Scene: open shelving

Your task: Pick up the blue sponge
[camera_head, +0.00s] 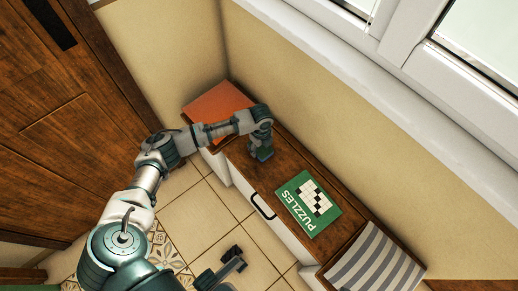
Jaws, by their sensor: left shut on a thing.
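The blue sponge (264,156) shows as a small blue patch at the tip of my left gripper (262,148), over the brown top of the low cabinet. My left arm comes in from the lower left and reaches across to the cabinet. The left gripper points down and is shut on the sponge, hiding most of it. I cannot tell whether the sponge still touches the cabinet top. A dark part of mine at the bottom middle appears to be my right gripper (232,262); its jaws are not clear.
The low cabinet (247,173) has white drawers and stands against the wall under a window. An orange-red item (217,103) lies at its far end. A green puzzles box (307,203) and a striped grey cushion (375,264) lie nearer. Tiled floor is open in front.

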